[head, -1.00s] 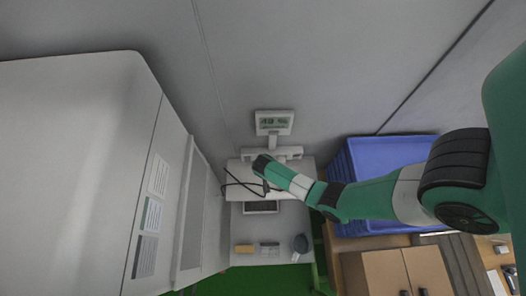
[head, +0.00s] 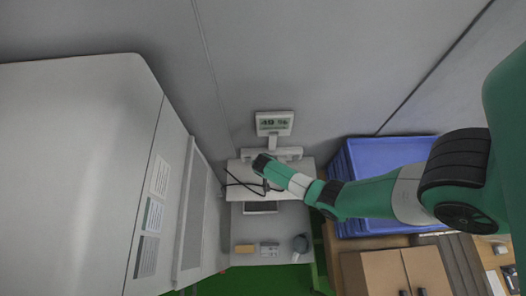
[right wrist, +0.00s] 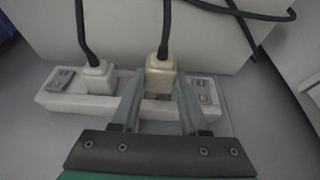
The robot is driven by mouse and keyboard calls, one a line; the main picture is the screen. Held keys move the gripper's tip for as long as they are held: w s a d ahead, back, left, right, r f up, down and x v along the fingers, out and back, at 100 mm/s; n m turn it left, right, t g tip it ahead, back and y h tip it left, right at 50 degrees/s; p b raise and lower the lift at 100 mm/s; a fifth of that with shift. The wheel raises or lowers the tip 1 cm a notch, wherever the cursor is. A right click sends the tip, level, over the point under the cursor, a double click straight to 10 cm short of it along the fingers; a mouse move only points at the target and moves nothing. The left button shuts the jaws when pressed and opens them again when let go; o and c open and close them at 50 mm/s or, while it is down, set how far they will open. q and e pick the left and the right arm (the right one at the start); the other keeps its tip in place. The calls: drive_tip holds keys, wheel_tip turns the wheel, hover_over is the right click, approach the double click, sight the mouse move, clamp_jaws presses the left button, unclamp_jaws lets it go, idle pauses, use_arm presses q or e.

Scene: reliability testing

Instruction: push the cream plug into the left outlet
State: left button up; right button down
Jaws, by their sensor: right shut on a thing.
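The cream plug (right wrist: 160,76) has a black cord rising from its top. My right gripper (right wrist: 158,82) has one finger on each side of it and is shut on it. The plug is over the middle-right part of the white power strip (right wrist: 60,101); I cannot tell whether it is seated. A white plug (right wrist: 97,78) stands in the strip to the left. In the head view my right gripper (head: 262,166) is at the strip against the wall, hiding the plug. My left gripper is not in view.
Black cords (head: 240,182) loop beside my right gripper. A display (head: 273,123) stands behind the strip. A large white cabinet (head: 85,150) is at left, and blue crates (head: 385,160) are at right. Small items lie on the white surface (head: 270,225) in front.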

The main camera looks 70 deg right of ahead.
drive_tip(key=shift+p, duration=0.35)
idle(0.5)
drive_tip(key=shift+w+d, duration=0.15)
drive_tip(key=shift+d, duration=0.35)
idle(0.3)
drive_tip(key=shift+p, duration=0.6)
idle(0.8)
drive_tip(key=shift+w+d, duration=0.2)
drive_tip(key=shift+d, duration=0.2)
idle(0.6)
drive_tip(key=shift+c, duration=1.7)
unclamp_jaws()
drive_tip(key=shift+a+r, duration=0.1)
drive_tip(key=shift+r, duration=0.3)
drive_tip(key=v, duration=1)
drive_tip(key=shift+s+a+r+p, duration=0.15)
drive_tip(key=shift+r+p, duration=0.15)
drive_tip(key=shift+p, duration=0.05)
